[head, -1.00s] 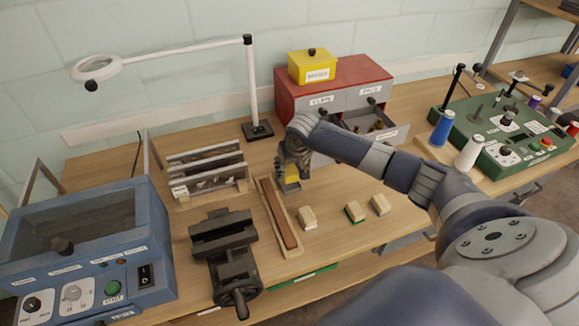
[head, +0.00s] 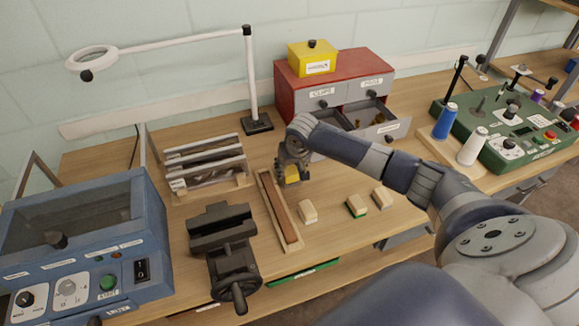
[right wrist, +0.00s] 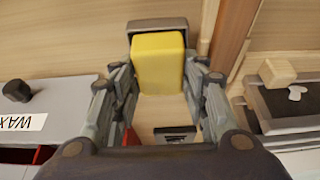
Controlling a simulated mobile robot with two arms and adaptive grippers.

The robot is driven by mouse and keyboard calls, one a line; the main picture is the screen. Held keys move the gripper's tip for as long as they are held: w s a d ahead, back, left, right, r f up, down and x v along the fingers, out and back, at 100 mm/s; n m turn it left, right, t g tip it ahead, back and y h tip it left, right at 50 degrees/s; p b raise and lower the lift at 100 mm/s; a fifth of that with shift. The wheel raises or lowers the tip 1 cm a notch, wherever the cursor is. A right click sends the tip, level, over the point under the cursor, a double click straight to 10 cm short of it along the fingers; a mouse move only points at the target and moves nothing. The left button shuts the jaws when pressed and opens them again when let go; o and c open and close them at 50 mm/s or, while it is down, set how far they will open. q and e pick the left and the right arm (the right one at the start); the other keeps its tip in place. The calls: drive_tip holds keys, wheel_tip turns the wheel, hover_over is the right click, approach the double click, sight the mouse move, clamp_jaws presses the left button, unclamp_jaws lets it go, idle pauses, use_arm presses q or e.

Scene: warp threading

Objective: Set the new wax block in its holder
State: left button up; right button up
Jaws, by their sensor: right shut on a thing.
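My right gripper (head: 290,174) is shut on a yellow wax block (right wrist: 158,62). It is low over the bench, just right of a long wooden tray with a brown strip. The block also shows as a small yellow patch in the head view (head: 292,173). A grey cup-like part, perhaps the holder (right wrist: 157,25), shows directly beyond the block in the right wrist view, and the block overlaps it. I cannot tell whether the block sits inside it or is above it. My left gripper is not in view.
The wooden tray (head: 265,190) lies close left of the gripper. A dark vise (head: 222,232) and a slatted rack (head: 240,178) are further left. Small pale blocks (head: 308,210) lie to the front right. The red cabinet (head: 290,95) with open drawers stands behind.

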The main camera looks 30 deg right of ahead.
drive_tip(key=shift+f, duration=0.15)
drive_tip(key=o, duration=1.2)
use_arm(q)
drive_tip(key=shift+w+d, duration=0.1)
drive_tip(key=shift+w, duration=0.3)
use_arm(e)
drive_tip(key=v, duration=1.2)
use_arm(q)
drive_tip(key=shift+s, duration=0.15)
use_arm(e)
drive_tip(key=shift+s+f, duration=0.1)
drive_tip(key=shift+s, duration=0.05)
